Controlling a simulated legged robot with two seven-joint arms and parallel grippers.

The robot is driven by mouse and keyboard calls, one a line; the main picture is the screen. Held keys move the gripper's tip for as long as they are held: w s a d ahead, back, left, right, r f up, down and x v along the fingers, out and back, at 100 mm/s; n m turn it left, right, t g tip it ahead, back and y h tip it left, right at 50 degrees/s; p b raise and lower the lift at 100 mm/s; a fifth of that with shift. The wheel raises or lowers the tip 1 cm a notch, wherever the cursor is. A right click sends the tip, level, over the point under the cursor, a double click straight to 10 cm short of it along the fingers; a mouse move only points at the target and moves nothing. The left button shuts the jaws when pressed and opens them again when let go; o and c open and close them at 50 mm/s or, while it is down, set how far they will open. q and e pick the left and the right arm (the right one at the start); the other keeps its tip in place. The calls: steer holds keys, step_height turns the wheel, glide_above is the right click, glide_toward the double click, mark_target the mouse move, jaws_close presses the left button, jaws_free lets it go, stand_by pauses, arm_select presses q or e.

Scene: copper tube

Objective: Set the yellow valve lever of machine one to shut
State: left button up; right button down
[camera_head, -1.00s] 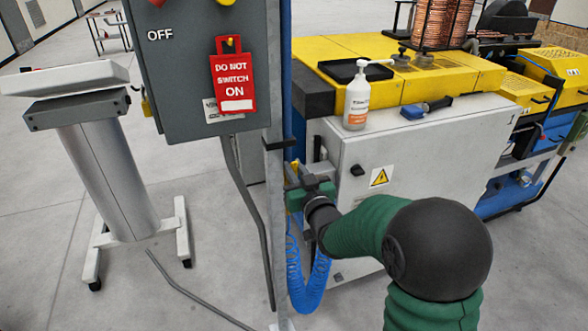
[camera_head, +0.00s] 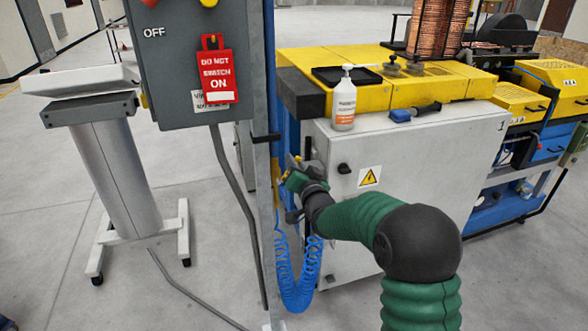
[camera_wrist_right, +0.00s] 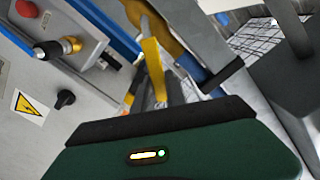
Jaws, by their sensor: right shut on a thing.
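Machine one (camera_head: 405,160) is the white cabinet with a yellow top, marked 1. The yellow valve lever (camera_head: 276,172) shows as a small upright yellow strip at its left side, beside the grey post. In the right wrist view the yellow lever (camera_wrist_right: 153,68) stands just beyond the dark edge of my green gripper body. My right gripper (camera_head: 292,174) is at the lever and shut on it; its fingertips are mostly hidden. The exact lever angle is hard to tell. My left gripper is out of view.
A blue coiled hose (camera_head: 293,285) hangs below the gripper. A grey switch box (camera_head: 190,65) with a red tag (camera_head: 217,75) is mounted on the post (camera_head: 258,215) to the left. A white bottle (camera_head: 344,104) and a blue-handled tool (camera_head: 414,112) sit on the cabinet.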

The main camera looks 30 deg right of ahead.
steer(key=s+d+f+m, duration=0.1)
steer(key=d+f+m, duration=0.2)
steer(key=f+m, duration=0.4)
steer(key=shift+d+f+m+b, duration=0.2)
steer(key=shift+d+m+b, duration=0.1)
steer(key=shift+m, duration=1.9)
steer(key=shift+f, duration=0.1)
steer(key=c, duration=1.4)
jaws_free()
steer(key=shift+o, duration=0.2)
steer(key=shift+d, duration=0.1)
steer(key=v, duration=1.6)
steer(key=shift+s+p, duration=0.4)
steer(key=shift+p, duration=0.05)
